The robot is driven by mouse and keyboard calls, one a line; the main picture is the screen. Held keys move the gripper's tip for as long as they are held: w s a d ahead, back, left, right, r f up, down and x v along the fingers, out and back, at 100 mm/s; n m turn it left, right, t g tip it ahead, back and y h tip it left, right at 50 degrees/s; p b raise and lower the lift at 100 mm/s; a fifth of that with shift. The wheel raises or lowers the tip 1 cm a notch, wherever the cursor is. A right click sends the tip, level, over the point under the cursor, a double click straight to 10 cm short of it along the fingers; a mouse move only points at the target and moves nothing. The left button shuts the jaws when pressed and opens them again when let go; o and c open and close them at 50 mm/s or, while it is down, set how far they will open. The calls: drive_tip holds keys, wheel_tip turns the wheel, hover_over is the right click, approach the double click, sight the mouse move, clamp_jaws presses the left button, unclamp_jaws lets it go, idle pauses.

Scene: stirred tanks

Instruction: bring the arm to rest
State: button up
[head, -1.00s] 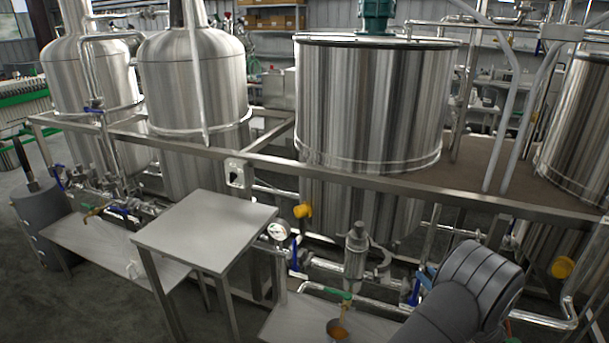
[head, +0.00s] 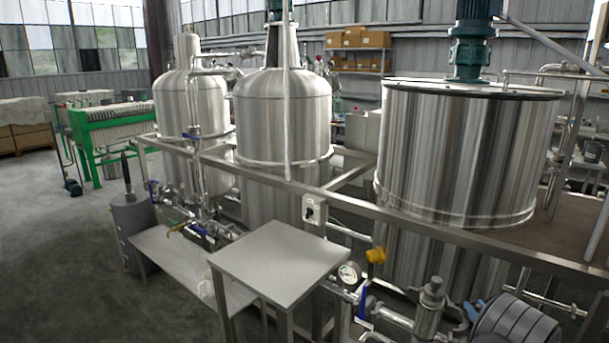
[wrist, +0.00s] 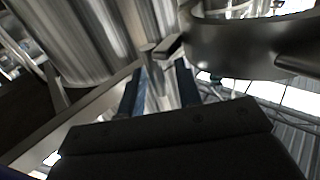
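My gripper (wrist: 159,88) shows only in the wrist view. Its two dark fingers stand apart with a gap between them, and I see nothing held in it. Steel surfaces and beams lie beyond the fingers, tilted in that view. In the head view, only a grey rounded link of my arm (head: 516,324) shows at the lower right corner; the rest of the arm is out of frame.
A large steel tank (head: 460,150) with a green motor (head: 474,50) stands at right. Two domed tanks (head: 283,115) (head: 192,105) stand left of it behind a steel frame. A small bare table (head: 280,262) is in front. Open floor (head: 60,270) lies at left.

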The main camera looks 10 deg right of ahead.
idle(0.3)
drive_tip(key=s, duration=1.8)
drive_tip(key=w, duration=1.8)
drive_tip(key=shift+s+a+m+g+h, duration=0.2)
drive_tip(key=shift+m+h, duration=0.25)
drive_tip(key=shift+h, duration=0.3)
drive_tip(key=shift+s+a+m+h, duration=0.15)
drive_tip(key=shift+a+m+h, duration=0.15)
drive_tip(key=shift+m+h, duration=0.3)
drive_tip(key=shift+s+a+m+g+h, duration=0.15)
drive_tip(key=shift+a+m+h, duration=0.15)
drive_tip(key=shift+h, duration=0.55)
drive_tip(key=shift+d, duration=0.15)
drive_tip(key=shift+w+d+n+y, duration=0.3)
drive_tip(key=shift+n+y, duration=0.35)
drive_tip(key=shift+y, duration=0.35)
drive_tip(key=shift+w+d+n+y, duration=0.15)
drive_tip(key=shift+d+n+y, duration=0.2)
drive_tip(key=shift+n+y, duration=0.45)
drive_tip(key=s, duration=1.2)
drive_tip(key=shift+y, duration=0.4)
